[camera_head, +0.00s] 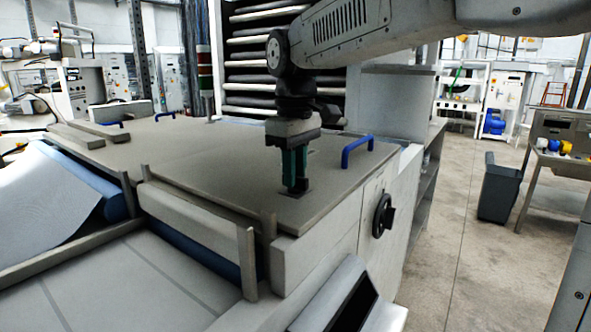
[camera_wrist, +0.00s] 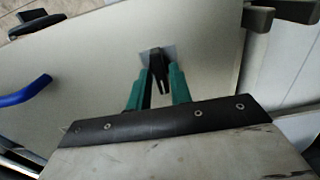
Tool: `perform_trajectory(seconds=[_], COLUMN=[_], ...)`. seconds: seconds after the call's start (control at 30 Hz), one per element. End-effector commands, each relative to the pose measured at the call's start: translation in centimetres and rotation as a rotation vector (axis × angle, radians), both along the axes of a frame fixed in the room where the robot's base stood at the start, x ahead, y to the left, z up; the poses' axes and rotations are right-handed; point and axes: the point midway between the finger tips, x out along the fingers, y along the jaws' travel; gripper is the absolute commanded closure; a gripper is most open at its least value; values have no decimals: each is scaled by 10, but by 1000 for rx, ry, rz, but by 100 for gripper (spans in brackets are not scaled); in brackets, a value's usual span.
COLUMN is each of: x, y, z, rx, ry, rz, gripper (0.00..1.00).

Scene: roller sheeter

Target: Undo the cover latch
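The cover latch is a small dark piece on a grey plate on the beige machine cover (camera_head: 225,165). In the wrist view the latch (camera_wrist: 158,56) lies just beyond and between my fingertips. My gripper (camera_head: 296,184) points straight down over the cover's right front part, its teal fingers reaching down to the latch plate (camera_head: 305,191). In the wrist view the fingers of my gripper (camera_wrist: 160,72) stand a small gap apart, one on each side of the dark latch. I cannot tell whether they touch it. In the head view the fingers mostly hide the latch.
A blue handle (camera_head: 357,151) rises from the cover behind my gripper on the right. A black round knob (camera_head: 383,215) is on the machine's side. Upright posts (camera_head: 247,263) stand at the front edge. Floor on the right is free up to a grey bin (camera_head: 499,188).

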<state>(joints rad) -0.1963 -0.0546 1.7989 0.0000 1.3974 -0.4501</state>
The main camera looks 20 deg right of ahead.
Motion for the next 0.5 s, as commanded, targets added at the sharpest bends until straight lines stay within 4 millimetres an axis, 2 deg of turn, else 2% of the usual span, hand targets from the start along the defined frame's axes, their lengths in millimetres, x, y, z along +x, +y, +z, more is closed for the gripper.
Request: perform_trajectory(seconds=[0.03, 0.07, 0.5], x=[0, 0, 0], y=[0, 0, 0], z=[0, 0, 0], rx=[0, 0, -1], ry=[0, 0, -1], rz=[0, 0, -55], gripper=[94, 100, 100])
